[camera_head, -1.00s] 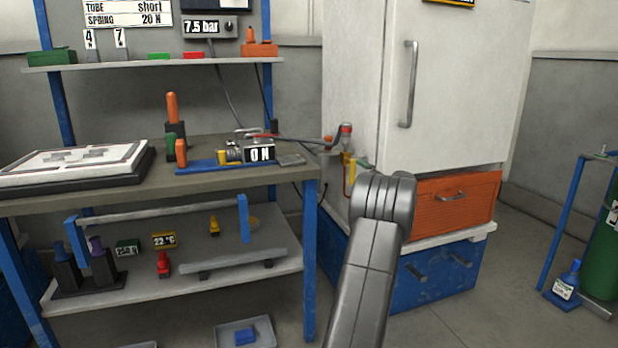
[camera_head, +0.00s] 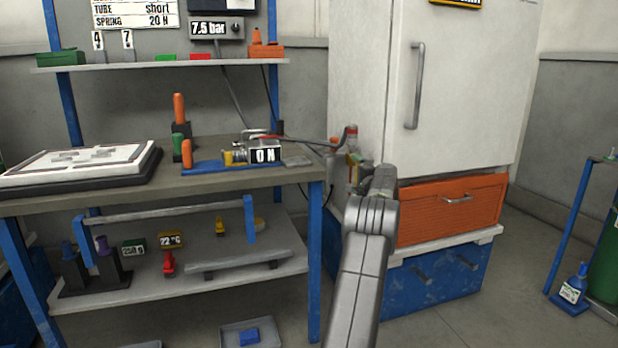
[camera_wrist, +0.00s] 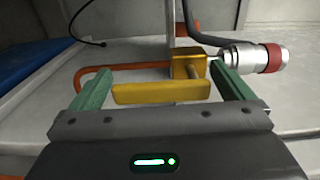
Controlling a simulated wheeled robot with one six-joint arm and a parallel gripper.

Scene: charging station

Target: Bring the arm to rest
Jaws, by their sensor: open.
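My gripper (camera_wrist: 163,82) is open in the wrist view, its two green fingers spread apart. A yellow lever or handle (camera_wrist: 160,92) lies across the space between the fingers; I cannot tell whether either finger touches it. It joins a yellow block (camera_wrist: 188,66) on an upright grey pipe. In the head view my grey arm (camera_head: 360,270) reaches up toward the side of the white cabinet (camera_head: 430,100). The arm's far end hides most of the gripper there.
A silver fitting with a red ring (camera_wrist: 262,58) sticks out close by the right finger. An orange hose (camera_wrist: 88,80) runs beside the left finger. The workbench (camera_head: 240,180) stands left of the arm, an orange drawer (camera_head: 452,208) right of it.

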